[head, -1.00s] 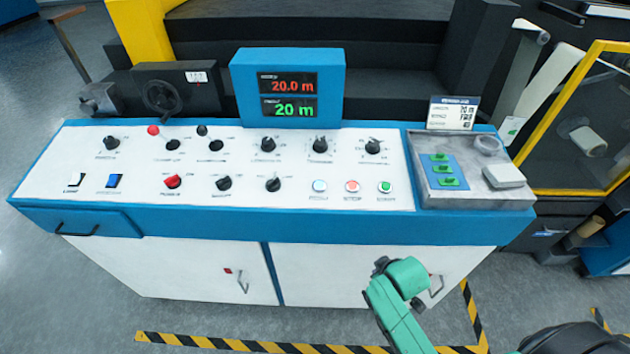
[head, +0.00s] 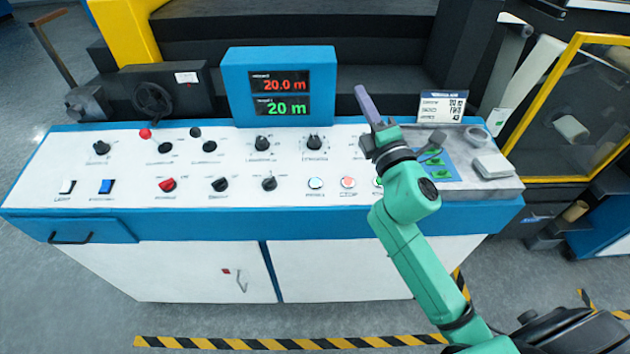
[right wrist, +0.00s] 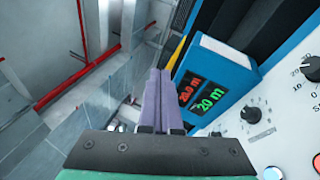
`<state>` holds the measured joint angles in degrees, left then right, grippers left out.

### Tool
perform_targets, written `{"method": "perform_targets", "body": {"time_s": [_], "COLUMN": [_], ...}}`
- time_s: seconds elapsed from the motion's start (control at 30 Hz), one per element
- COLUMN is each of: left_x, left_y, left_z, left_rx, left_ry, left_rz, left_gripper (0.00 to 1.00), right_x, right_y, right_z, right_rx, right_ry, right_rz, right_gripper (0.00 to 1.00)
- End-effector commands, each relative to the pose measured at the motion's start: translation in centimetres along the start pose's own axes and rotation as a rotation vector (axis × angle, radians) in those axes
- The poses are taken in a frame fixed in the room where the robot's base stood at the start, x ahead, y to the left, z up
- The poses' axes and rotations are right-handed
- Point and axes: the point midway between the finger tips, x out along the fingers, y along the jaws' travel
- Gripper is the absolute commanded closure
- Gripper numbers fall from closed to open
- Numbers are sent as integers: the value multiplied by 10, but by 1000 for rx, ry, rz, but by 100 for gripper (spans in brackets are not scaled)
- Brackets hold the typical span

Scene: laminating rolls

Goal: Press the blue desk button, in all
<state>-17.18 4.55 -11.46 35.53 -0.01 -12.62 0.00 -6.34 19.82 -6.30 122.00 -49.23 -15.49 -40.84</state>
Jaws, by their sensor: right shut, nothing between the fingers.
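The blue desk button (head: 315,183) is a small round pale-blue cap on the white panel, left of a round red button (head: 348,182). It also shows at the lower edge of the right wrist view (right wrist: 272,173). My right gripper (head: 364,96) is shut and empty, raised over the right part of the desk, with its fingers pointing up and away from the panel. It is apart from the button, to its upper right in the head view. In the right wrist view the closed fingers (right wrist: 157,90) point past the display. My arm partly covers the green button. My left gripper is out of view.
A blue display box (head: 279,86) stands at the back, reading 20.0 m in red and 20 m in green. Several black knobs and a blue rocker switch (head: 106,186) sit on the panel. A grey tray (head: 500,187) and a small sign (head: 442,106) are at the right.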

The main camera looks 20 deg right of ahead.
Motion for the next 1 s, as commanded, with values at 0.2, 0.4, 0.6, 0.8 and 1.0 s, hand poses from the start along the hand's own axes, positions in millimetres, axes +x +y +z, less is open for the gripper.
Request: {"method": "perform_targets", "body": {"time_s": [0.2,0.4,0.6,0.8,1.0], "left_x": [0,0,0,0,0], "left_y": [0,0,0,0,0], "left_z": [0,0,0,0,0], "left_rx": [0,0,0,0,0], "left_ry": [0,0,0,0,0], "left_rz": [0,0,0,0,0], "left_gripper": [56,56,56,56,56], "right_x": [13,-2,-17,-24,-24], "right_y": [66,16,-61,-83,-83], "right_z": [-77,-144,-123,-106,-107], "right_rx": [-736,-1575,-2019,-2109,-2107], "right_ry": [303,741,1165,1318,1318], "right_rz": [403,736,857,878,879], "right_gripper": [100,100,100,100,100]}}
